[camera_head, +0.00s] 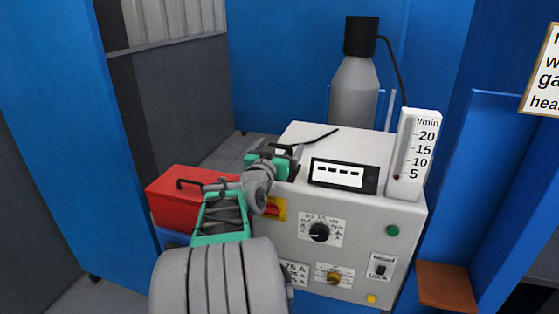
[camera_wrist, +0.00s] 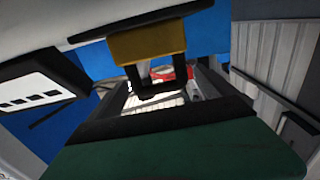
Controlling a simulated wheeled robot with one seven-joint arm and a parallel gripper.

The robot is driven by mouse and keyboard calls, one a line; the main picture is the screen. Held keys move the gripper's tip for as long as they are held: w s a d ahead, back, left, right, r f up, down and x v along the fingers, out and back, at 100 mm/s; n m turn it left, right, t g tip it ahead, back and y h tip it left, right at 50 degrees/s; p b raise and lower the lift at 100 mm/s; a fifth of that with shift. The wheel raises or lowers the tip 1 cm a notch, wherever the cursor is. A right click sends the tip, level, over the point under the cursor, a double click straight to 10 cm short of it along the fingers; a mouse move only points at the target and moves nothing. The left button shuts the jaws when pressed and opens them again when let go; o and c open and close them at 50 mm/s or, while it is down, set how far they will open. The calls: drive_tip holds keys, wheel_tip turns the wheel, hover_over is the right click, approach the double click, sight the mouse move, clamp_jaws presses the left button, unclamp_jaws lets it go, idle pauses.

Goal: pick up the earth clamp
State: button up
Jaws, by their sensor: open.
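My gripper (camera_head: 293,158), with a green body and dark fingers, is open above the back left part of the welding machine's top. In the wrist view a brass-coloured block (camera_wrist: 148,46) with black edges lies just beyond the dark fingers. It may be part of the earth clamp, but I cannot tell for sure. In the head view my gripper and arm hide most of that spot, and no clamp can be clearly made out. A thin black cable or rod (camera_head: 319,138) lies on the machine's top beside the gripper. I see nothing held.
The light grey welding machine (camera_head: 358,235) carries a display (camera_head: 343,175) and an upright flow gauge (camera_head: 412,155) close right of my gripper. A grey gas bottle (camera_head: 354,90) stands behind. A red box (camera_head: 172,200) is at the left. Blue walls enclose the space.

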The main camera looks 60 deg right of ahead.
drive_tip(key=shift+c, duration=0.5)
clamp_jaws()
drive_tip(key=shift+r, duration=0.2)
idle(0.6)
